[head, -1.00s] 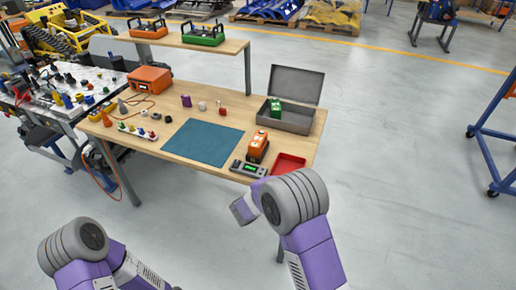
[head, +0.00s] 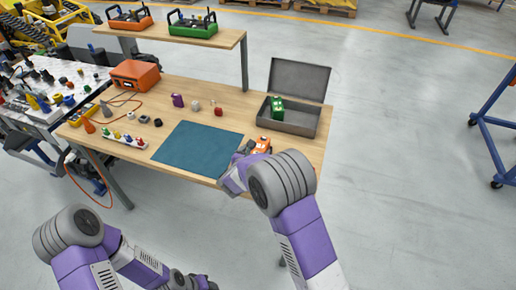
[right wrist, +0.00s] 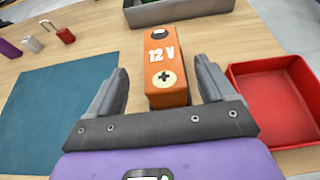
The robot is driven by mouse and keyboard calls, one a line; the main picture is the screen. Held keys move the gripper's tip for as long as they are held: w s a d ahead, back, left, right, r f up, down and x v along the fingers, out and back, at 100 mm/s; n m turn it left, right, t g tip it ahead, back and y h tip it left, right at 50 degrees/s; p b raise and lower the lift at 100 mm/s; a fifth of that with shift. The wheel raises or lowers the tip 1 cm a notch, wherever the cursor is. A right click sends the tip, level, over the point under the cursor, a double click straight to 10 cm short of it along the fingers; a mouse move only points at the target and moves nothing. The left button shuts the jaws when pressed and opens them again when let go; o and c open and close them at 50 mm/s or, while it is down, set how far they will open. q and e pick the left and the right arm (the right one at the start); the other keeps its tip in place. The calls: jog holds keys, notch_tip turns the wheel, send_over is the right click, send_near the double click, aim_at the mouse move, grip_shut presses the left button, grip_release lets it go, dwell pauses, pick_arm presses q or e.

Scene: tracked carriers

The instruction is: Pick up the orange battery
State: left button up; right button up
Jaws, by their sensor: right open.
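The orange battery (head: 263,145) stands near the front edge of the wooden table, partly hidden by my right arm in the head view. In the right wrist view the battery (right wrist: 167,62) shows its "12 V" face and a plus-marked terminal. My right gripper (head: 243,152) is at the battery. In the right wrist view the open fingers of this gripper (right wrist: 162,78) flank the battery's near part, with a gap on each side; no contact shows. My left arm is at the lower left of the head view; its gripper does not show.
A red tray (right wrist: 262,98) is right of the battery, and a teal mat (head: 197,147) is left. A grey open-lidded box (head: 288,118) with a green battery (head: 277,107) stands behind. A padlock (head: 218,111) and small parts lie at the back left.

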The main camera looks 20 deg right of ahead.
aim_at(261, 145)
jog(key=shift+w+d+f, duration=0.15)
jog(key=shift+d, duration=0.15)
jog(key=b+x, duration=0.1)
jog(key=x, duration=0.4)
jog(key=shift+r, duration=0.2)
jog(key=shift+c, duration=0.5)
grip_shut()
jog(key=shift+w+d+r, duration=0.1)
jog(key=shift+w+r, duration=0.05)
jog(key=shift+r, duration=0.05)
